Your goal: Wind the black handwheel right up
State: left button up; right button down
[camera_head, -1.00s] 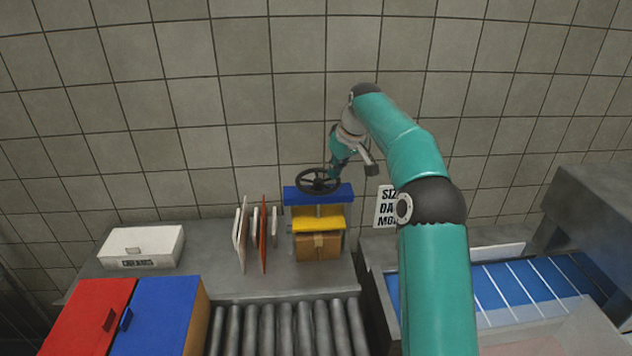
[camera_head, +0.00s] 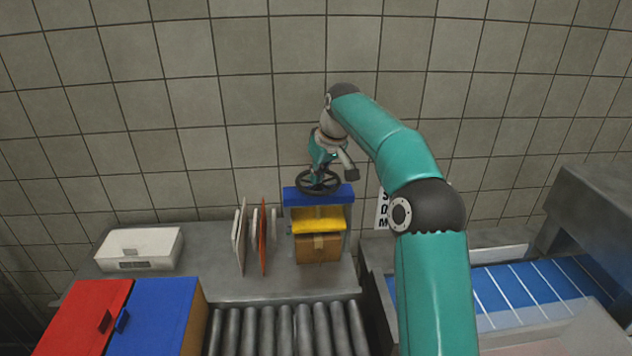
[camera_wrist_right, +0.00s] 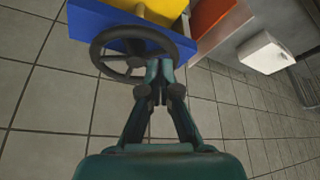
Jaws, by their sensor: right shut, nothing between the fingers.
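The black handwheel (camera_head: 318,181) sits flat on top of the blue crossbeam (camera_head: 319,195) of a small press. A yellow plate (camera_head: 318,224) is below the beam, above a cardboard-brown box (camera_head: 318,248). My right gripper (camera_head: 317,170) is above the wheel in the head view. In the right wrist view the wheel (camera_wrist_right: 130,57) shows rim and spokes, and my right gripper (camera_wrist_right: 160,68) has its fingertips together over the wheel's rim area, with nothing between them. Whether the fingers touch the wheel is unclear. My left gripper is out of view.
Upright white and orange boards (camera_head: 262,235) stand left of the press. A white case (camera_head: 140,248) lies further left. Red (camera_head: 85,315) and blue (camera_head: 155,315) boxes are at front left. Rollers (camera_head: 285,328) run in front. A blue conveyor (camera_head: 530,290) is at right.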

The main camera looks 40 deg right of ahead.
aim_at(320, 190)
jog(key=shift+f, duration=0.1)
jog(key=shift+f+b, duration=0.95)
jog(key=shift+f, duration=0.2)
jog(key=shift+s, duration=0.1)
jog(key=shift+s+d+f, duration=0.15)
jog(key=shift+s+d, duration=0.05)
jog(key=shift+s, duration=0.1)
jog(key=shift+s+d+f, duration=0.1)
jog(key=shift+s, duration=0.05)
notch_tip(320, 190, up, 3)
jog(key=p, duration=0.3)
jog(key=shift+d, duration=0.1)
